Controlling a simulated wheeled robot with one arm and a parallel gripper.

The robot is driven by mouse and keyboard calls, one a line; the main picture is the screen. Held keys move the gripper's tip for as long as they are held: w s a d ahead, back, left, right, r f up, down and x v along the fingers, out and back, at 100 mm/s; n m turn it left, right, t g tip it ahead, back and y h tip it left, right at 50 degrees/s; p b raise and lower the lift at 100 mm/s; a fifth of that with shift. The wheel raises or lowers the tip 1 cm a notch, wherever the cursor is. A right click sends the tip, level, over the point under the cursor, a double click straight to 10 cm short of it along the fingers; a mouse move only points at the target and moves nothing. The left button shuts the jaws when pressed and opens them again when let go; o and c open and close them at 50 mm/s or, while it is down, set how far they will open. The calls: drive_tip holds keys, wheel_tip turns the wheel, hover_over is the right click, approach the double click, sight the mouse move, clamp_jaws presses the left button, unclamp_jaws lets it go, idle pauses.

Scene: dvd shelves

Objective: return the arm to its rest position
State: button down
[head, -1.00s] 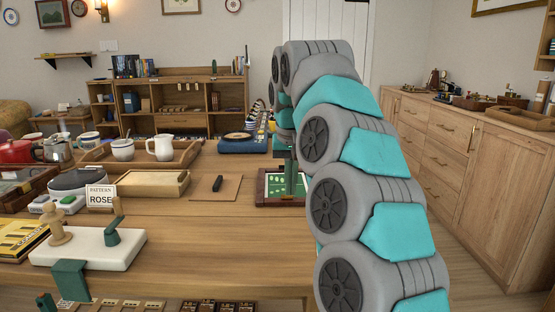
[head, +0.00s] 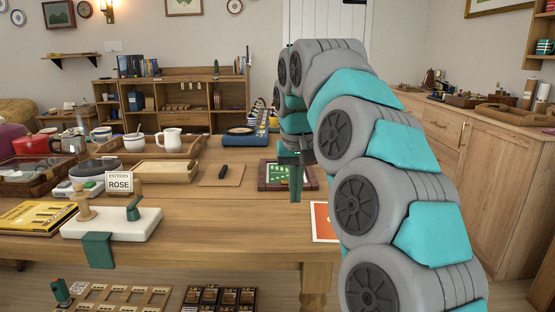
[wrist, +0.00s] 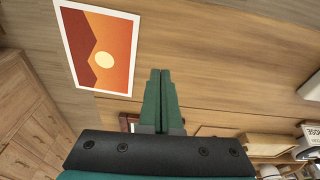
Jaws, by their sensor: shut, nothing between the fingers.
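My arm, grey with teal covers, curves up from the lower right of the head view and bends over at the top. My gripper (head: 296,190) hangs down from it, dark green, with its fingers pointing down near the table's front right. In the wrist view my gripper (wrist: 160,75) shows its two fingers side by side, shut and empty. In the head view the gripper overlaps a dark-framed green board (head: 275,176); I see no contact.
An orange picture card (head: 322,222) lies at the right front of the wooden table (head: 220,230); it also shows in the wrist view (wrist: 98,45). A cabinet (head: 480,160) lines the right wall.

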drive_tip(key=s+d+f+g, duration=0.1)
drive_tip(key=s+d+f, duration=0.2)
drive_tip(key=s+f, duration=0.4)
drive_tip(key=s+d+f+g, duration=0.1)
drive_tip(key=s+d+f, duration=0.3)
drive_tip(key=s, duration=1.5)
drive_tip(key=s+d+f+g, duration=0.1)
drive_tip(key=s+d+f, duration=0.3)
drive_tip(key=s+f, duration=0.6)
drive_tip(key=s, duration=0.3)
drive_tip(key=shift+f+m+g, duration=0.3)
drive_tip(key=shift+g, duration=0.1)
